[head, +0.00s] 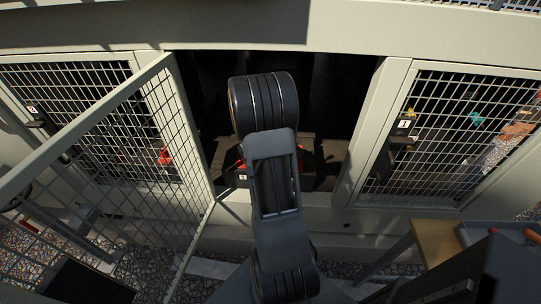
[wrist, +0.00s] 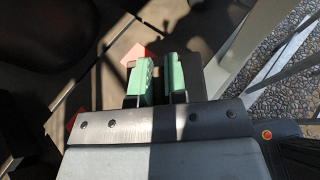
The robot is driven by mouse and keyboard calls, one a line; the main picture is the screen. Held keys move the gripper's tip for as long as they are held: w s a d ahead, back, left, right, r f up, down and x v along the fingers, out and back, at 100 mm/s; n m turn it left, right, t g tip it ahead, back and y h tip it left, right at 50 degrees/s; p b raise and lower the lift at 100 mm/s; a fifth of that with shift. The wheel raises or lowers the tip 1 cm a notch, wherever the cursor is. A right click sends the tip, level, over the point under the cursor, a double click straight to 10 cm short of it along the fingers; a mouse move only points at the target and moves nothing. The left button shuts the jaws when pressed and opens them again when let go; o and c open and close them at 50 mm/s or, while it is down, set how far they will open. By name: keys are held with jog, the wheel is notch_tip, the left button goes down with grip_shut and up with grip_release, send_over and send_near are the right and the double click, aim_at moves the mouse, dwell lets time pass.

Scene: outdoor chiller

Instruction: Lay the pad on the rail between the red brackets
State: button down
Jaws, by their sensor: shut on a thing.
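In the wrist view my gripper (wrist: 160,77) has two green fingers a short gap apart, shut on a dark pad (wrist: 159,66). The pad is in deep shade, and its outline blends with the dark surfaces around it. Red bracket parts show just beyond the fingers (wrist: 136,53) and at the lower left (wrist: 72,121). Whether the pad touches the rail I cannot tell. In the head view my arm reaches into the dark opening and hides the gripper and pad. A bit of red (head: 239,165) shows beside the arm.
A mesh door (head: 115,120) stands open on the left of the opening. A closed mesh panel (head: 445,130) is on the right. A frame post (head: 377,125) borders the opening's right side. A wooden-topped table (head: 437,243) stands at lower right. Gravel covers the ground.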

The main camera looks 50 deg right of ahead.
jog(key=w+f, duration=0.2)
jog(key=w, duration=0.1)
jog(key=w+d+f, duration=0.1)
jog(key=w+f, duration=0.2)
jog(key=w, duration=0.1)
jog(key=w+d+f, duration=0.1)
jog(key=w+f, duration=0.2)
jog(key=shift+w+d+f, duration=0.1)
jog(key=shift+w+d, duration=0.05)
jog(key=shift+w, duration=0.25)
jog(key=shift+w+f, duration=0.2)
jog(key=shift+f, duration=0.15)
jog(key=shift+f+p, duration=0.35)
jog(key=shift+f, duration=1.1)
jog(key=shift+f, duration=0.15)
jog(key=c, duration=1.2)
grip_release()
jog(key=shift+o, duration=0.2)
